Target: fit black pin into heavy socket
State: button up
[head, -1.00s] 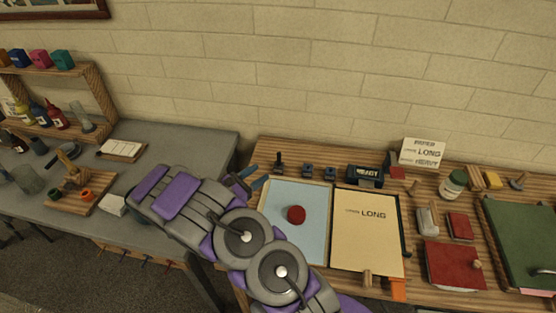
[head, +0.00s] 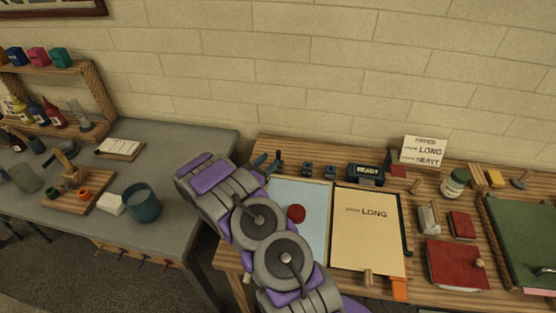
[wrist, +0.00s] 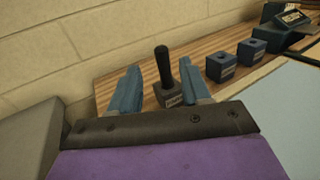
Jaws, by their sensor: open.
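The black pin (wrist: 163,66) stands upright in a small dark labelled block (wrist: 173,95) in the wrist view. My gripper (wrist: 159,65) is open and empty, with one blue finger seen on each side of the pin. I cannot tell how far beyond the fingertips the pin stands. Two blue-grey blocks with holes on top, the nearer one (wrist: 220,67) and the farther one (wrist: 251,52), stand to the right. Their labels are too blurred to read, so I cannot tell which is heavy. In the head view my gripper (head: 266,164) is at the bench's back left corner.
A dark box marked READY (head: 366,175) stands right of the blocks. A card (head: 423,152) showing LONG and HEAVY is behind it. A teal cup (head: 143,204) stands on the grey table.

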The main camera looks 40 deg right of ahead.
aim_at(277, 154)
jog(key=shift+b+x, duration=0.6)
jog(key=shift+x, duration=2.5)
jog(key=shift+s+r, duration=0.15)
grip_shut()
